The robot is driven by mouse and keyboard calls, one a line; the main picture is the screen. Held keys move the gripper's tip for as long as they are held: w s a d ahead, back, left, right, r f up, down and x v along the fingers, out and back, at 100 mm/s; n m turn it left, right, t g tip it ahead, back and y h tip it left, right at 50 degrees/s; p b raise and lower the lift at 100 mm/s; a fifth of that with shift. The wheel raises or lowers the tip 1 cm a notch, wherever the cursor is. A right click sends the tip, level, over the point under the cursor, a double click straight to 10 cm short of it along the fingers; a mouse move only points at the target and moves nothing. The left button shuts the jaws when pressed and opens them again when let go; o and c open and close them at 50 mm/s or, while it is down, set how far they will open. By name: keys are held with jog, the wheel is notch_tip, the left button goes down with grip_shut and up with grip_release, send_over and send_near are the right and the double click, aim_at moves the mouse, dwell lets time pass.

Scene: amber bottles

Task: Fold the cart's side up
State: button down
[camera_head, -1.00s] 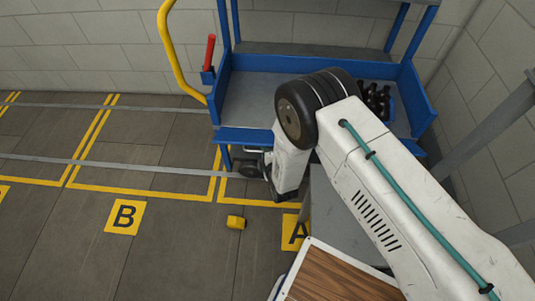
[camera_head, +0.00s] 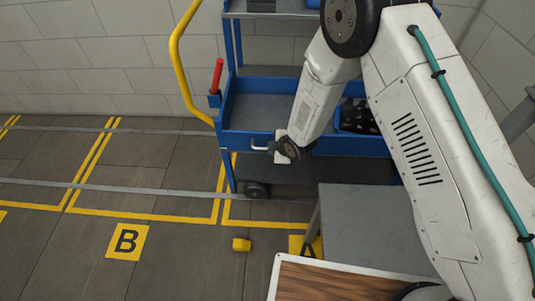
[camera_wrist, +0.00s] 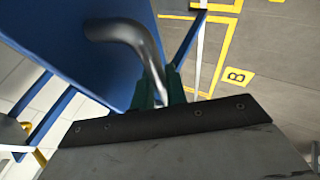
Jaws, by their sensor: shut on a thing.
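The blue cart (camera_head: 228,60) stands against the wall. Its front side (camera_head: 235,141) is a blue panel standing up along the front of the grey tray, looking upright or nearly so. A metal handle (camera_head: 258,148) sticks out from this side. My gripper (camera_head: 271,148) is at the handle, shut on it. In the wrist view the grey bent handle (camera_wrist: 128,34) runs down between my dark green fingertips (camera_wrist: 160,92), with the blue side (camera_wrist: 70,40) behind it. My arm hides part of the side's middle.
Dark bottles (camera_head: 357,117) sit in the tray's right part. A red lever (camera_head: 217,76) and a yellow rail (camera_head: 177,65) are at the cart's left. A grey table (camera_head: 370,225) stands in front. The left floor is clear.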

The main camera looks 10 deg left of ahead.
jog(key=shift+w+a+r, duration=0.1)
jog(key=shift+w+r, duration=0.35)
jog(key=shift+w, duration=0.3)
jog(key=shift+w+a, duration=0.1)
jog(key=shift+a, duration=0.05)
jog(key=c, duration=1.4)
grip_release()
jog(key=shift+r, duration=0.1)
jog(key=v, duration=0.7)
jog(key=shift+s+r, duration=0.2)
jog(key=shift+r, duration=0.05)
jog(key=shift+d, duration=0.2)
